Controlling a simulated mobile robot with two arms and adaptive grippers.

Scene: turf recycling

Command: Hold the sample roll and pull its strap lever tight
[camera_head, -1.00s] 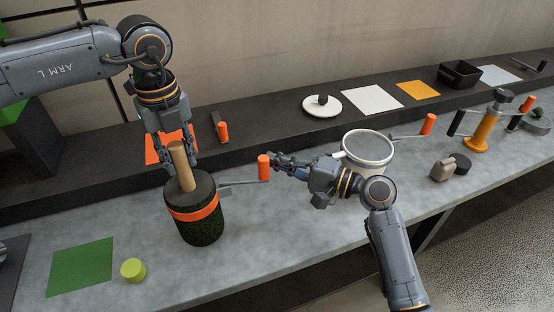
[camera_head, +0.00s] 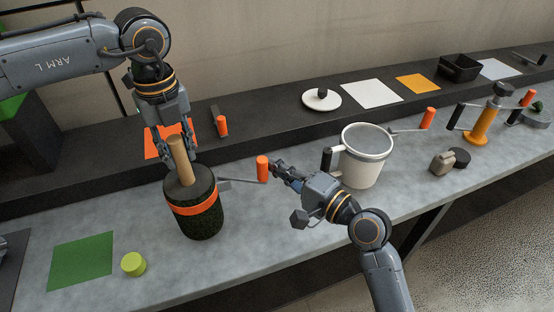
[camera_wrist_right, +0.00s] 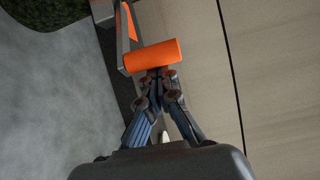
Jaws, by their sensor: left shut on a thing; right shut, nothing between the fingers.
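The sample roll (camera_head: 204,222) is a dark green turf cylinder standing upright on the counter, with an orange strap (camera_head: 196,202) around it and a wooden core (camera_head: 179,160) rising from its top. My left gripper (camera_head: 177,146) points down and is shut on the wooden core. The strap lever (camera_head: 240,181) sticks out to the right of the roll and ends in an upright orange handle (camera_head: 262,169). My right gripper (camera_head: 276,171) is shut and empty, its fingertips at the handle's right side. In the right wrist view the fingertips (camera_wrist_right: 157,76) meet the edge of the orange handle (camera_wrist_right: 150,56); touching or just apart, I cannot tell.
A white mug (camera_head: 362,163) stands behind my right wrist. A green mat (camera_head: 82,262) and a yellow-green cap (camera_head: 133,264) lie front left. The counter in front of the roll is clear.

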